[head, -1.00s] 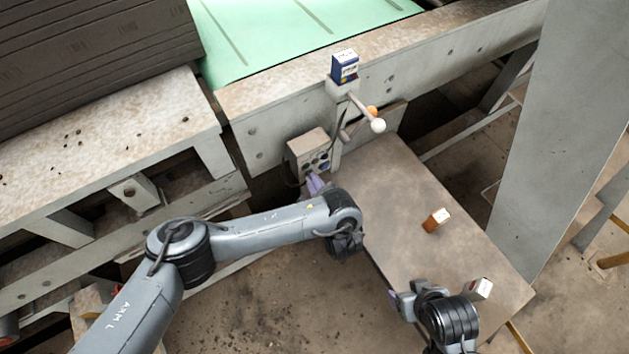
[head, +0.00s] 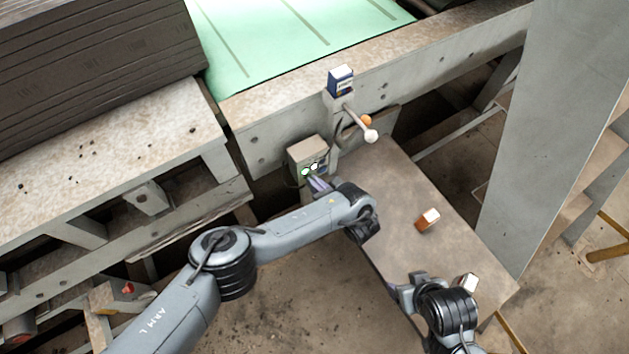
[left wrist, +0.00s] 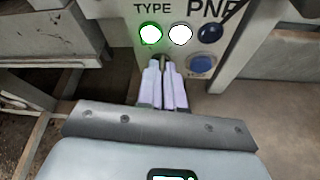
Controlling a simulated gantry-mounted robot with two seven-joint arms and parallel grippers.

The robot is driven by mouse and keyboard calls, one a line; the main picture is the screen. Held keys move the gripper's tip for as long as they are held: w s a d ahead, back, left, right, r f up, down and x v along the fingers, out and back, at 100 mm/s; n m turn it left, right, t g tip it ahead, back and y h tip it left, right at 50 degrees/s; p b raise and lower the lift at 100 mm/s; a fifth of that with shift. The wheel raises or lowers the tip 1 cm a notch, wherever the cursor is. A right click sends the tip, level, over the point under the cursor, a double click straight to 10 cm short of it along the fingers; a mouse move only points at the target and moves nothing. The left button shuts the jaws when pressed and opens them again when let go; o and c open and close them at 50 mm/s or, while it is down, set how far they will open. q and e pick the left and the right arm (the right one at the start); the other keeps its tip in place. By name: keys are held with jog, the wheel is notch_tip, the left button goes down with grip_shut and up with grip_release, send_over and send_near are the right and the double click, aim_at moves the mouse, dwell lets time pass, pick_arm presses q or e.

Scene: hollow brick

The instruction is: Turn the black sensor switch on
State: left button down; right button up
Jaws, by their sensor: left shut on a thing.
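A grey control box (head: 307,158) is fixed at the end of the machine frame. In the left wrist view its panel (left wrist: 212,13) reads "TYPE" and "PNP". A green-rimmed lamp (left wrist: 150,34) and a white lamp (left wrist: 181,35) are lit there, beside two blue round parts. My left gripper (left wrist: 162,66) has its fingers close together at the lower panel, shut on a small dark part that I take for the black switch (left wrist: 158,58). The fingers mostly hide it, so its position cannot be read. My right gripper (head: 394,288) hangs near the table's front edge, away from the box; its opening is unclear.
A blue and white box (head: 341,82) sits on a post above the control box, near a white-knobbed lever (head: 370,135). A grey column (head: 545,130) stands at right.

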pick_arm(q)
jog(key=shift+f+m+g+y, duration=0.35)
jog(key=shift+m+y, duration=0.35)
jog(key=shift+m, duration=0.4)
pick_arm(e)
jog(key=shift+f, duration=0.35)
pick_arm(q)
jog(key=shift+b, duration=0.3)
jog(key=c, duration=1.3)
grip_release()
jog(key=shift+w+d, duration=0.1)
jog(key=shift+r, duration=0.2)
pick_arm(e)
jog(key=shift+r, duration=0.1)
